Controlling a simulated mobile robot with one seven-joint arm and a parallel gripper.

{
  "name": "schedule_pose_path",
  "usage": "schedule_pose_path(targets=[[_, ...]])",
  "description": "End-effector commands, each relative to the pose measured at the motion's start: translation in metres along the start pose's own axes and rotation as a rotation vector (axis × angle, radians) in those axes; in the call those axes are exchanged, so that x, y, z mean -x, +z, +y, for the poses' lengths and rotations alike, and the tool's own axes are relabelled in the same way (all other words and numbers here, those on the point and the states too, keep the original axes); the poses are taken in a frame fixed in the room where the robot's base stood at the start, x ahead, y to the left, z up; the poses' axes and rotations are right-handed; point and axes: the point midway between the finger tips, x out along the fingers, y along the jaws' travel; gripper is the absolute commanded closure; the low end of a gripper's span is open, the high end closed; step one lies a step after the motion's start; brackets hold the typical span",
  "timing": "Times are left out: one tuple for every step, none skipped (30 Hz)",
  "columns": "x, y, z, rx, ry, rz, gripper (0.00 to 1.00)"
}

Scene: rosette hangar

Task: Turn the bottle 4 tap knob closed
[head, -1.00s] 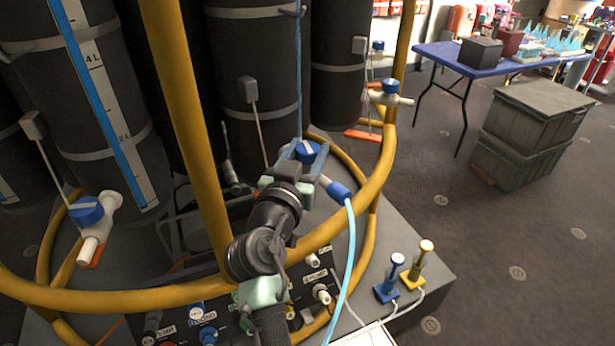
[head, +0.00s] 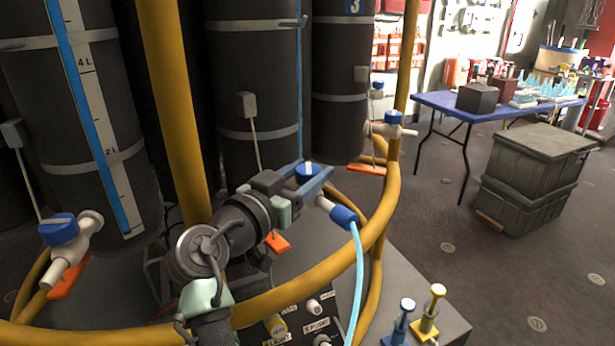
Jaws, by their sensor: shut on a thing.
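A blue tap knob (head: 309,169) with a white mark sits on a white tap low in front of the middle dark bottle (head: 252,80). My gripper (head: 312,176) reaches it from the left, with its fingers closed around the knob's sides. The fingers and the gripper body hide part of the knob and tap. A blue collar (head: 344,216) with a light blue hose (head: 357,280) leads down from this tap. No number 4 is readable on the middle bottle.
Yellow rails (head: 392,190) curve around the bottles and run close to my arm. Other blue-knobbed taps stand at left (head: 59,229) and right (head: 393,117). Blue and yellow plungers (head: 430,310) stand at the front right. Grey crates (head: 530,180) and a blue table (head: 440,103) are farther right.

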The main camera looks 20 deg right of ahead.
Motion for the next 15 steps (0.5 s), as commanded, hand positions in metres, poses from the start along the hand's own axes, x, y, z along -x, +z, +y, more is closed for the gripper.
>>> schedule_pose_path(targets=[[-0.0001,-0.0002,0.0,0.002,0.0,0.0,1.0],[-0.0001,-0.0002,0.0,0.002,0.0,0.0,1.0],[-0.0001,-0.0003,0.0,0.002,0.0,0.0,1.0],[-0.0001,-0.0003,0.0,0.002,0.0,0.0,1.0],[-0.0001,-0.0003,0.0,0.002,0.0,0.0,1.0],[-0.0001,-0.0003,0.0,0.002,0.0,0.0,1.0],[-0.0001,-0.0004,0.0,0.002,0.0,0.0,1.0],[-0.0001,-0.0004,0.0,0.002,0.0,0.0,0.43],[-0.0001,-0.0004,0.0,0.002,-0.001,0.001,0.35],[-0.0002,-0.0004,0.0,0.002,-0.001,0.001,0.3],[-0.0001,-0.0004,0.0,0.002,-0.001,0.001,0.25],[-0.0002,-0.0004,0.0001,0.002,-0.001,0.001,0.17],[-0.0001,-0.0004,0.0,0.002,-0.001,0.001,0.16],[-0.0001,-0.0004,0.0,0.001,-0.001,0.001,0.16],[-0.0001,-0.0003,0.0001,0.001,-0.001,0.001,0.16]])
